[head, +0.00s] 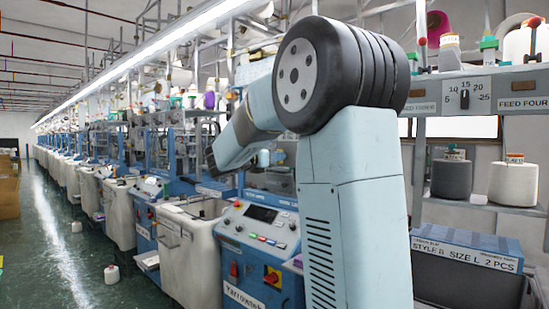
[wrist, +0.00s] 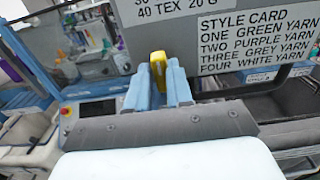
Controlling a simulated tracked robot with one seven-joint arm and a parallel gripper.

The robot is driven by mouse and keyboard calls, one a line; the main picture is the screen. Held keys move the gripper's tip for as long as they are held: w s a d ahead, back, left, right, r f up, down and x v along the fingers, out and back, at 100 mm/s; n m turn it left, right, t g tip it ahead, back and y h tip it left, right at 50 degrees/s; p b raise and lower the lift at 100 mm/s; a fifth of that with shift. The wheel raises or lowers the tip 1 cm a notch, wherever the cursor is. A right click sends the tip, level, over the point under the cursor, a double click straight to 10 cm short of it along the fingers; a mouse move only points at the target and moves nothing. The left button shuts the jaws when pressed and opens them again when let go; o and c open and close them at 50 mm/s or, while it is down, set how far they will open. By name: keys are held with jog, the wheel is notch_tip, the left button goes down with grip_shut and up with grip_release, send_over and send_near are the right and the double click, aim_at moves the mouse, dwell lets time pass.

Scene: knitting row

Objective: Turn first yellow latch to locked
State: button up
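I cannot read a locked or unlocked mark. In the head view, my arm reaches toward the row of machines; the gripper and latch are hidden there.
In the wrist view, a style card (wrist: 256,45) is on the panel right behind the latch, and a small screen (wrist: 97,109) is at left. In the head view, a control box (head: 262,240) stands beside my arm. The aisle floor (head: 70,260) at left is mostly clear, with a cone (head: 111,275) on it.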

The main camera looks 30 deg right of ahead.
grip_shut()
jog(key=shift+m, duration=0.3)
jog(key=m, duration=1.7)
jog(key=shift+s+d+f, duration=0.15)
jog(key=shift+s+f, duration=0.1)
jog(key=shift+f, duration=0.1)
jog(key=shift+m, duration=0.3)
jog(key=shift+o, duration=2.2)
grip_release()
jog(key=shift+r, duration=0.1)
